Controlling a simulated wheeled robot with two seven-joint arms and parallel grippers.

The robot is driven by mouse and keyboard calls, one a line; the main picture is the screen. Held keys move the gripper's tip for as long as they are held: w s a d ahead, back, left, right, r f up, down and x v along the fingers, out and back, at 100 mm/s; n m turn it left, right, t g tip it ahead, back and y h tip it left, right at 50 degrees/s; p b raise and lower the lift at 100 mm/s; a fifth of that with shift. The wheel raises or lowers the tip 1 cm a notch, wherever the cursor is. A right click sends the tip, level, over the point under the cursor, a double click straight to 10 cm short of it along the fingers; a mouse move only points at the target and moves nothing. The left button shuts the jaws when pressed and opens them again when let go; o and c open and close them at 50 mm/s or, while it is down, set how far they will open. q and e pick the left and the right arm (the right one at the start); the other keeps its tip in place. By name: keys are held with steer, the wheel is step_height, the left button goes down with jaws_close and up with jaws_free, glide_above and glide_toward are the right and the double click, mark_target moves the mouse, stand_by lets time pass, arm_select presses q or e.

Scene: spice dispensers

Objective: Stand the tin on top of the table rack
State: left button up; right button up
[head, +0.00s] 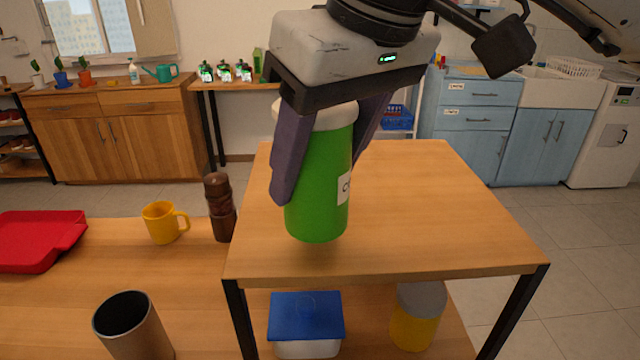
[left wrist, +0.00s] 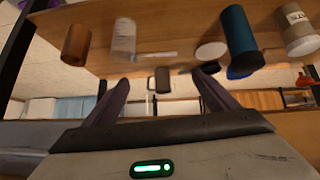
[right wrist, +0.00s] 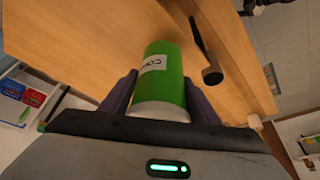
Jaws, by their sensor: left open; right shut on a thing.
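The green tin (head: 325,205) with a white lid and a white label is upright in the head view, over the front part of the table rack (head: 430,215). The rack has a wooden top and black legs. My right gripper (head: 322,180) is shut on the tin from above, a finger on each side. A faint shadow lies just under the tin; I cannot tell if its base touches the rack top. The tin (right wrist: 160,75) also shows between the fingers in the right wrist view. My left gripper (left wrist: 165,92) is open and empty in the left wrist view.
Under the rack stand a blue-lidded container (head: 306,318) and a yellow jar with a grey lid (head: 418,318). Left of it are a brown pepper mill (head: 220,208), a yellow mug (head: 163,223), a dark cup (head: 132,325) and a red tray (head: 38,240). The rest of the rack top is clear.

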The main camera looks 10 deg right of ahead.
mark_target(345, 117)
steer(key=shift+f, duration=1.5)
steer(key=o, duration=1.2)
steer(key=shift+o, duration=0.2)
steer(key=shift+r, duration=0.3)
steer(key=v, duration=1.1)
steer(key=shift+r+p, duration=0.1)
steer(key=shift+p, duration=0.25)
steer(key=shift+s+r, duration=0.1)
steer(key=shift+r, duration=0.2)
steer(key=shift+f, duration=0.1)
